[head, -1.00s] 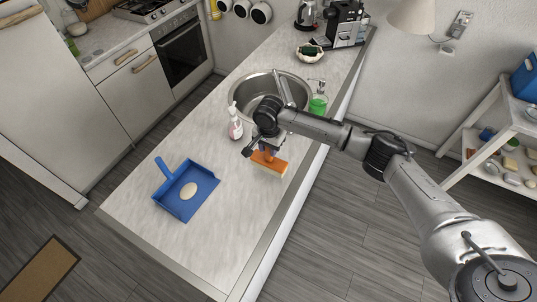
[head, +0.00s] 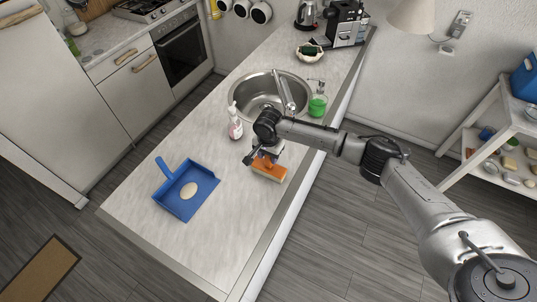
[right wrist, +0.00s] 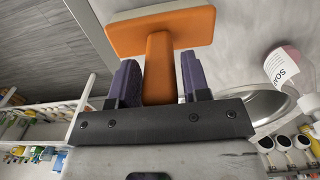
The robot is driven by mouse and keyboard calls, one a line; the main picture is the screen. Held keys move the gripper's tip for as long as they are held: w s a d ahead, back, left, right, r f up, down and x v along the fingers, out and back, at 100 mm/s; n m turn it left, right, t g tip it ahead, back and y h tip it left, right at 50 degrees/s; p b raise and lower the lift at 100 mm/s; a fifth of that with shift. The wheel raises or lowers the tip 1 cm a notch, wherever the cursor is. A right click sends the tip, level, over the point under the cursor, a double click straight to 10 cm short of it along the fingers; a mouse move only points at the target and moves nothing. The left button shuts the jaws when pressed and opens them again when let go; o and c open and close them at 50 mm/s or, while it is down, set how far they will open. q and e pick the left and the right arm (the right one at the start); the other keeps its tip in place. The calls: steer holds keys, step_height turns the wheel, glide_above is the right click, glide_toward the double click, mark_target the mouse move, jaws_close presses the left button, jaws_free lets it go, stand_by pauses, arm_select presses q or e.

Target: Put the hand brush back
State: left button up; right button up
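The hand brush (head: 268,172) has an orange block with a pale bristle edge and an upright orange handle. It is low over the counter, below the sink; I cannot tell whether its bristles touch the counter. In the head view the right gripper (head: 268,153) is above the block, partly hidden by my wrist. The blue dustpan (head: 172,196) lies on the counter to the left, with a pale oval (head: 189,190) in it. My left gripper is not in view.
A soap bottle (head: 235,124) stands on the counter just above and left of the brush. Counter (head: 225,235) in front of the brush is clear. A white shelf (head: 492,135) stands at right.

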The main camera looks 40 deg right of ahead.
steer(key=shift+o, duration=1.2)
steer(key=shift+r, duration=0.1)
step_height(320, 180, up, 12)
steer(key=shift+r+b, duration=0.1)
steer(key=shift+b, duration=0.35)
steer(key=s+a+f+n, duration=0.3)
steer(key=s+a+f, duration=0.2)
steer(key=s+a+f+n+t+y, duration=0.1)
steer(key=s+a+f+n, duration=0.3)
steer(key=s+a+f, duration=0.1)
steer(key=s+a+f+n+y, duration=0.1)
steer(key=s+a+f+n, duration=0.3)
steer(key=s+a+f, duration=0.1)
steer(key=shift+s+a+f+t, duration=0.2)
steer(key=shift+s+a+t, duration=0.3)
steer(key=shift+a, duration=0.4)
steer(key=s+d+n+t+h, duration=0.1)
steer(key=s+d+n, duration=0.2)
steer(key=s, duration=1.6)
steer(key=shift+d+r+n+t+h, duration=0.15)
steer(key=shift+r+n+t+h, duration=0.2)
steer(key=shift+n, duration=0.45)
